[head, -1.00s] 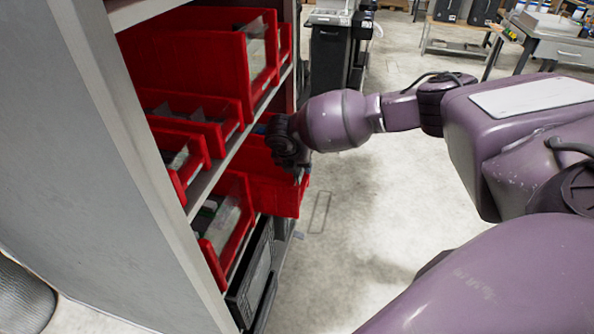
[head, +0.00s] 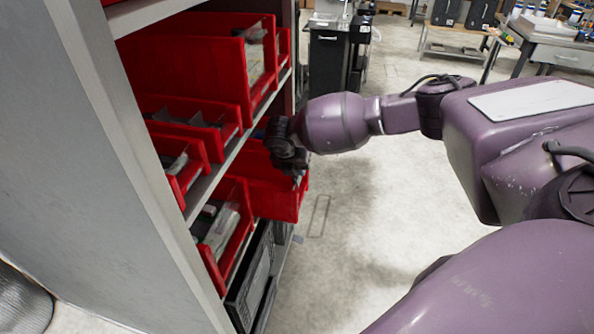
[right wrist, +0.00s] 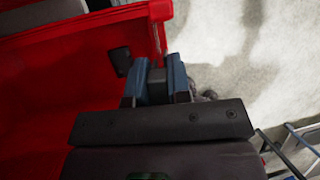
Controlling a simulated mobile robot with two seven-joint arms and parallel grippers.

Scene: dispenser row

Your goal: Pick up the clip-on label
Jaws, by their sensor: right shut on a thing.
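My right gripper (right wrist: 158,78) has blue-padded fingers closed on a small dark grey piece (right wrist: 157,88), which I take to be the clip-on label. The fingers hide most of it. The held piece is beside the front edge of a red bin (right wrist: 85,85); I cannot tell whether it touches. In the head view my right gripper (head: 293,165) is at that red bin (head: 272,194), which sticks out from the shelf; the label cannot be made out there. My left gripper is not in view.
The grey shelf unit (head: 95,150) on the left holds several red bins, with a large one (head: 190,70) above. A dark framed box (head: 252,278) sits low on the shelf. Open floor (head: 350,235) lies to the right. A black cabinet (head: 328,55) stands behind.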

